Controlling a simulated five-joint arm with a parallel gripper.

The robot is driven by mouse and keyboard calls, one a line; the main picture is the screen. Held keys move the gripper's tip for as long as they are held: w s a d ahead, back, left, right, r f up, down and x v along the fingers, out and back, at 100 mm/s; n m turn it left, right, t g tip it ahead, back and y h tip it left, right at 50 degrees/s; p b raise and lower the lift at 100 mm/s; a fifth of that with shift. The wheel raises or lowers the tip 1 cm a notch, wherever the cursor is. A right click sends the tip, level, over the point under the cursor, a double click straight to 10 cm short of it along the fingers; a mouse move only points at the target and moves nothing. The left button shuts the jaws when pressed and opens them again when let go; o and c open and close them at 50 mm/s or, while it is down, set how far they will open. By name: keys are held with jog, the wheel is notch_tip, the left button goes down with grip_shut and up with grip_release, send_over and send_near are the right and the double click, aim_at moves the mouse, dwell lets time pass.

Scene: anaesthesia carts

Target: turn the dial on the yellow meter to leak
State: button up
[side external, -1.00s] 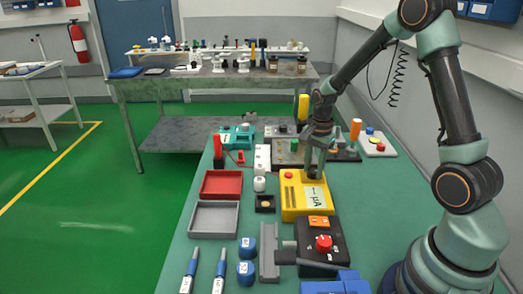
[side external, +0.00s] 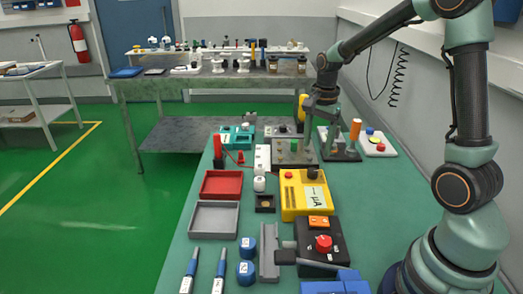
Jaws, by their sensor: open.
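The yellow meter (side external: 291,204) lies on the green bench in the middle of the side external view. Its black dial (side external: 312,173) is on the far right part of its top, and a small red button (side external: 289,174) is at its far left. A pale display reads "1 µA". The dial's pointer is too small to read. My gripper (side external: 317,127) is open and empty, above and beyond the meter. It is apart from the dial, over the area of the grey panel.
A grey panel (side external: 288,160) with knobs stands behind the meter, with a board holding an orange-handled lever (side external: 355,130) to its right. A black box with a red knob (side external: 323,243) is in front. Red (side external: 221,184) and grey (side external: 214,218) trays lie left.

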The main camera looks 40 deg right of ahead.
notch_tip(320, 180, up, 4)
jog(key=shift+s+f, duration=0.1)
jog(key=shift+f, duration=0.1)
jog(key=s+a+r+n+t, duration=0.2)
jog(key=s+a+r+n, duration=0.1)
jog(key=a+n, duration=0.4)
jog(key=s+a+r+n+t, duration=0.3)
jog(key=s+a+n, duration=0.3)
jog(key=n, duration=0.4)
jog(key=shift+s+a+r, duration=0.2)
jog(key=shift+a+r, duration=0.15)
jog(key=shift+r, duration=0.3)
